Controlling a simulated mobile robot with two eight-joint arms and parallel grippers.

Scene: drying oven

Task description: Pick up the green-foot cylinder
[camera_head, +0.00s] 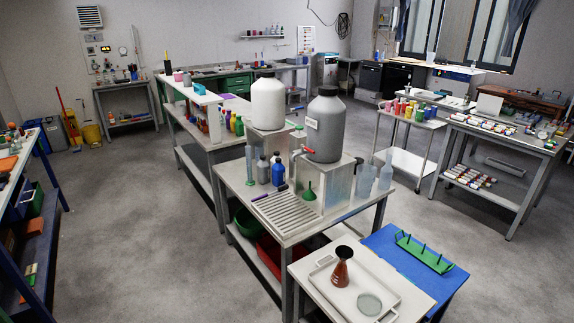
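A tall, slim, clear greenish cylinder (249,164) stands upright at the left edge of the middle metal bench (238,195). Its foot looks green but is small in the picture. Small dark, grey and blue bottles (278,173) stand just right of it. Neither of my grippers is in the camera_head view.
A white jug (268,103) and a grey jug (326,128) stand on raised stands on the bench. A drain rack (284,212) lies at its front. A tray (324,284) with a brown flask (342,268) and a green peg rack (424,254) are nearer. The floor at left is clear.

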